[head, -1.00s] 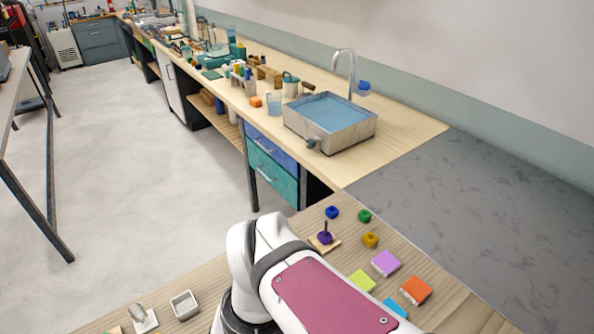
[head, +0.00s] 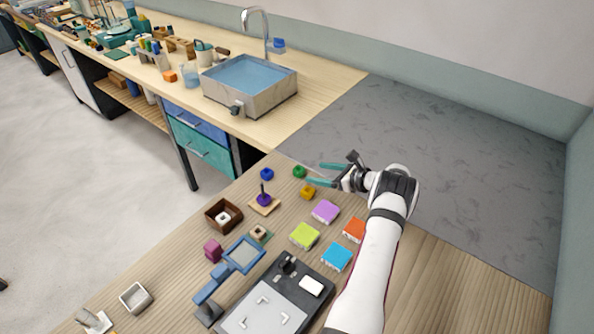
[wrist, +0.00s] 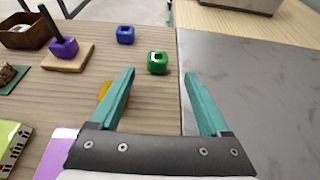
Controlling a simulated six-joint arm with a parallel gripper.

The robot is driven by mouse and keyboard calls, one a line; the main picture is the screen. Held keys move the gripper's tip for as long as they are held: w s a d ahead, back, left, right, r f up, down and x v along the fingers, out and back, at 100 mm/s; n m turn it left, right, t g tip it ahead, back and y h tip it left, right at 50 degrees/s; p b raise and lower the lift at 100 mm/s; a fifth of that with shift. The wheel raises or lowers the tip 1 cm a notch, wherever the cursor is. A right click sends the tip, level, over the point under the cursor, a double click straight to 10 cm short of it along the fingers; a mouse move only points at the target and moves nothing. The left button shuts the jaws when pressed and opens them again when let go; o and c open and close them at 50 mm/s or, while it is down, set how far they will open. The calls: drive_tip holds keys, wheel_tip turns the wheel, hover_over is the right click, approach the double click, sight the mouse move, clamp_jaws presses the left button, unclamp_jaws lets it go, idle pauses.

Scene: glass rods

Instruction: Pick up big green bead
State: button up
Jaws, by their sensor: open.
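The big green bead (head: 299,171) sits on the wooden table near its far edge, beside the grey surface. In the wrist view the green bead (wrist: 158,63) shows a square hole in its top and lies ahead of the fingertips, roughly between their lines. My gripper (head: 318,174) is open and empty, its teal fingers pointing left toward the bead in the head view. Its two fingers also show in the wrist view (wrist: 160,73), apart from each other. No finger appears to touch the bead.
A blue bead (head: 267,174) stands left of the green one. A yellow bead (head: 308,192) sits close by, partly hidden by a finger in the wrist view. A peg base with a purple bead (head: 264,199) and coloured blocks (head: 325,211) are nearby.

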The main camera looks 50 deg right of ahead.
sight(297, 169)
drive_tip(key=x, duration=0.8)
drive_tip(key=shift+w+a+r, duration=0.1)
drive_tip(key=shift+w+a, duration=0.1)
drive_tip(key=shift+w, duration=0.1)
clamp_jaws()
